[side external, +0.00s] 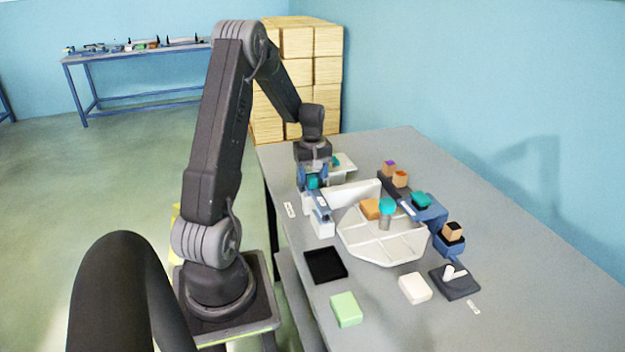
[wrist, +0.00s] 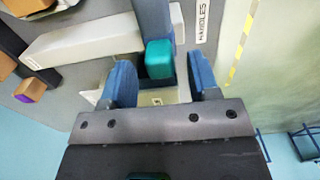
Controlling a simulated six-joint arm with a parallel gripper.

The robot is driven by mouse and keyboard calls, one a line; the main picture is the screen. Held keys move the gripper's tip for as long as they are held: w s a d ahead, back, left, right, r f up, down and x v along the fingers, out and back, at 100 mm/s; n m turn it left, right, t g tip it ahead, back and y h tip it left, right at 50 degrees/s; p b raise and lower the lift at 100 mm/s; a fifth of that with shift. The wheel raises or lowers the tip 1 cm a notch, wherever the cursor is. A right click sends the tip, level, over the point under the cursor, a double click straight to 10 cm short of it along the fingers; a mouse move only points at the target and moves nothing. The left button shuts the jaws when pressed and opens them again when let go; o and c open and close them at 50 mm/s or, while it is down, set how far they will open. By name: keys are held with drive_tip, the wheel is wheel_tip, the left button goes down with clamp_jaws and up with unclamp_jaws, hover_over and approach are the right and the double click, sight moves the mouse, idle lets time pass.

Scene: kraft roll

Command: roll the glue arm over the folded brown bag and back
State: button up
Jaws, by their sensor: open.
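My gripper (side external: 313,180) points down at the far left part of the table. In the wrist view its blue fingers (wrist: 160,70) are apart, with a teal block (wrist: 159,58) between them and visible gaps on both sides. The teal block also shows low at my gripper in the side view (side external: 312,183); it appears joined to a blue strip (wrist: 152,18). A long white bar (side external: 350,193) lies just right of my gripper; it is also in the wrist view (wrist: 85,38). I cannot pick out a glue arm or a folded brown bag for sure.
A pale octagonal divided tray (side external: 385,251) stands mid-table with an orange block (side external: 369,208) and a teal-topped cylinder (side external: 387,207). Blue fixtures (side external: 432,213) stand behind it. A black square (side external: 325,264), green block (side external: 345,309) and white block (side external: 414,288) lie in front.

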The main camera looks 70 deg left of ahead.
drive_tip(key=shift+f, duration=1.05)
clamp_jaws()
